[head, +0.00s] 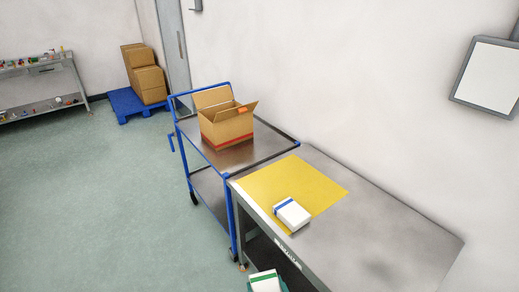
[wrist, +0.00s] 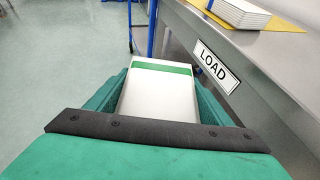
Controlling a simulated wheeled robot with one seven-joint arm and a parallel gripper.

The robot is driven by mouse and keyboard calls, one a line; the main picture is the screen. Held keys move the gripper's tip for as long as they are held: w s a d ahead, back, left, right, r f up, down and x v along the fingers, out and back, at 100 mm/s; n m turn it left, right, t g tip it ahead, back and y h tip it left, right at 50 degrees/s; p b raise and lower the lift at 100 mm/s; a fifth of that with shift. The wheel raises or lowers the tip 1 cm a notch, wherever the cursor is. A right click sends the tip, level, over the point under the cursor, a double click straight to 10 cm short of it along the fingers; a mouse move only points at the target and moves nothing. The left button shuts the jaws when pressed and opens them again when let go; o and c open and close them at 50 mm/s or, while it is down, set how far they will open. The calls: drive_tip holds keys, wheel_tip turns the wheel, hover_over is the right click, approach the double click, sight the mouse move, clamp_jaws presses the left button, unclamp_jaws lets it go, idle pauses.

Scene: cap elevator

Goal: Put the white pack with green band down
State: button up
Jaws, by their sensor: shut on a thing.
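The white pack with a green band (wrist: 158,95) is between the two fingers of my gripper (wrist: 160,100) in the wrist view. The gripper is shut on it, a finger along each long side. In the head view the pack (head: 265,281) shows at the bottom edge, in front of the table and lower than its top. The rest of it and most of the gripper are cut off there. The steel table (head: 385,235) stands to the right of the held pack, with a LOAD sign (wrist: 216,66) on its front edge.
A yellow mat (head: 290,180) lies on the table's left part. A white pack with a blue band (head: 291,214) sits on its front edge. The table's right part is bare. A blue-framed cart (head: 265,152) with an open cardboard box (head: 227,126) adjoins the table's far end.

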wheel_tip(320, 180, down, 12)
drive_tip(key=s+a+m+h, duration=0.2)
drive_tip(key=h, duration=0.1)
drive_tip(key=shift+a+m+t, duration=0.15)
drive_tip(key=shift+m+t, duration=0.15)
drive_tip(key=shift+m, duration=0.1)
drive_tip(key=shift+a, duration=0.1)
